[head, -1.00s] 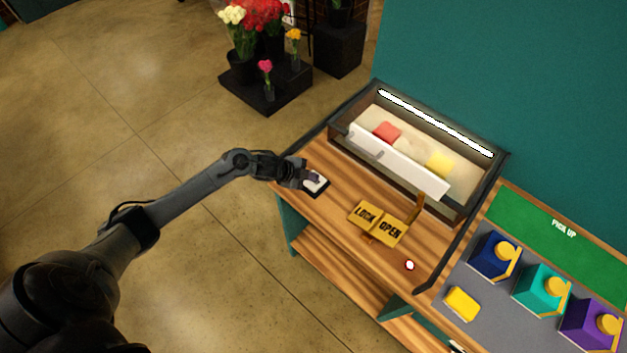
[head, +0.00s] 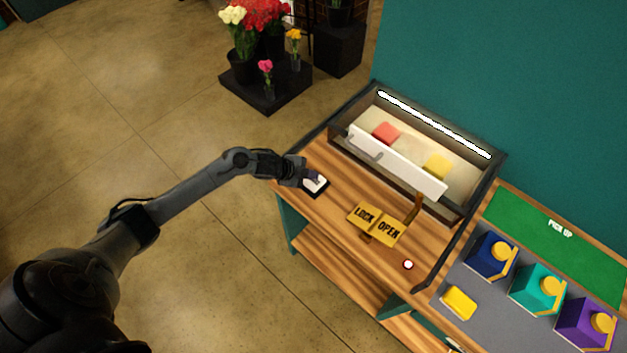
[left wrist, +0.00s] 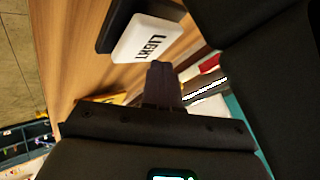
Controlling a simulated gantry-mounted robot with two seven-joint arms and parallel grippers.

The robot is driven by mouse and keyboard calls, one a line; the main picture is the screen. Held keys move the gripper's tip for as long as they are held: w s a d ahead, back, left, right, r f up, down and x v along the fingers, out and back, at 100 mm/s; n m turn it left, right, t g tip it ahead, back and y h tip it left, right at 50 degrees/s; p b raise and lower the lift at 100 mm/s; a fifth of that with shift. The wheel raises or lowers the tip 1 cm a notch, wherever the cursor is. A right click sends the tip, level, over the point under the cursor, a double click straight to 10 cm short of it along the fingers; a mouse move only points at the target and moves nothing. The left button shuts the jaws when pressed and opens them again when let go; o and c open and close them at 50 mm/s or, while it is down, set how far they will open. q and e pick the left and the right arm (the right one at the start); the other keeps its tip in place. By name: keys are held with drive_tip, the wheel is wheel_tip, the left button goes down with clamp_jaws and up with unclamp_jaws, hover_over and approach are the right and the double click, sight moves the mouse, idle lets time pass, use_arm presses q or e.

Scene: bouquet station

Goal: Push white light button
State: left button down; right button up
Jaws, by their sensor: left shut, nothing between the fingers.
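The white light button (head: 316,181) is a white rocker on a black base at the left end of the wooden counter. In the left wrist view the white button (left wrist: 147,40) shows the word LIGHT. My left gripper (head: 306,175) is shut and empty, with its fingertips at the button's near left edge. In the left wrist view the closed fingers (left wrist: 160,68) point at the lower edge of the button; I cannot tell whether they touch it. My right gripper does not show.
A glass-fronted case (head: 398,165) with a lit white strip (head: 435,124) holds a red and a yellow block. A yellow LOCK/OPEN sign (head: 378,222) and a small red-and-white button (head: 408,265) are on the counter. Coloured boxes (head: 537,287) stand to the right.

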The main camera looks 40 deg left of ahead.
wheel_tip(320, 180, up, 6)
drive_tip(key=p, duration=0.5)
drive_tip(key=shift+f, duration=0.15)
